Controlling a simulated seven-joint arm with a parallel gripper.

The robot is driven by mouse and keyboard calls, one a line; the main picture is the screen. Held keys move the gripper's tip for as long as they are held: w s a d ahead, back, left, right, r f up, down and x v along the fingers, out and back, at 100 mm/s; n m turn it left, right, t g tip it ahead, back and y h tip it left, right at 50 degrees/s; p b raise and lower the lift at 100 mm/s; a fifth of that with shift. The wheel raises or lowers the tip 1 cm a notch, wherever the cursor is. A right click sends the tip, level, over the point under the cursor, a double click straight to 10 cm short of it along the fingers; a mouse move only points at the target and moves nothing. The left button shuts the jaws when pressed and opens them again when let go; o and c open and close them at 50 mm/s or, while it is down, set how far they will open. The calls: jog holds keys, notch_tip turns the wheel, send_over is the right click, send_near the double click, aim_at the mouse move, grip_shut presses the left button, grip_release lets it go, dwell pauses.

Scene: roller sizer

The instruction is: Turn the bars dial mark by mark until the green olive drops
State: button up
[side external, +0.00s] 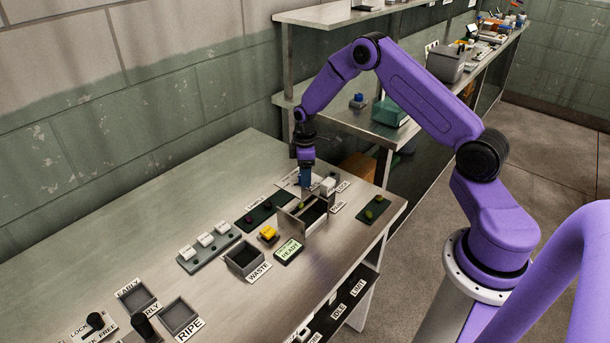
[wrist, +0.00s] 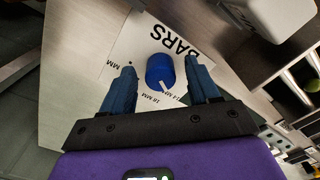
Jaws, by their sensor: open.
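The bars dial (wrist: 160,72) is a blue knob with a white pointer, on a white plate (wrist: 127,42) lettered BARS with millimetre marks. The pointer faces the lower marks, near 14 MM. My gripper (wrist: 158,67) is open, its blue fingers on either side of the dial; contact cannot be told. In the side view my gripper (side external: 305,181) points down at the back of the grey sizer box (side external: 318,229), and hides the dial. A green olive (wrist: 297,88) shows inside the box at the right of the wrist view. It also shows in the side view (side external: 301,205).
The samples mat (side external: 262,212) lies left. In front are a READY display (side external: 288,250), a yellow button (side external: 268,233) and the waste bin (side external: 244,262). A white block (wrist: 280,15) stands close beside the dial.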

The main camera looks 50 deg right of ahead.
jog(key=shift+f, duration=0.5)
jog(key=c, duration=1)
jog(key=shift+s+m, duration=0.1)
jog(key=shift+m, duration=1.5)
jog(key=shift+s+m, duration=0.1)
jog(key=shift+m, duration=2.2)
